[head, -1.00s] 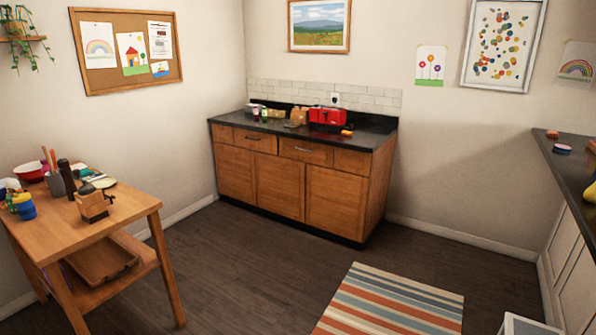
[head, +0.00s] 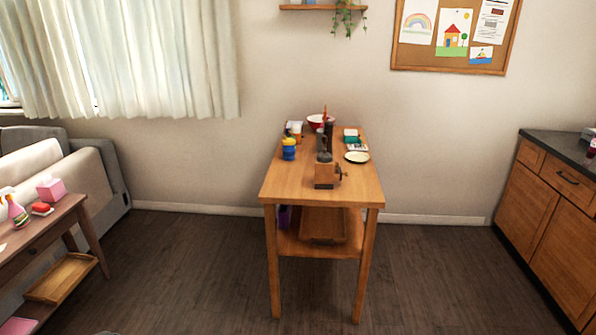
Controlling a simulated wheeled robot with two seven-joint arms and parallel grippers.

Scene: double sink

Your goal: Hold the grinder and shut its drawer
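The grinder (head: 326,175) stands upright near the front half of the wooden table (head: 290,188), straight ahead in the head view. It has a wooden box body, a dark top and a knob or handle sticking out at its right side. It is too small at this distance to tell how far its drawer is open. Neither of my grippers shows in the head view.
A sofa (head: 90,180) and side table (head: 60,225) stand left, a wooden cabinet (head: 545,205) right. Floor before the table is clear.

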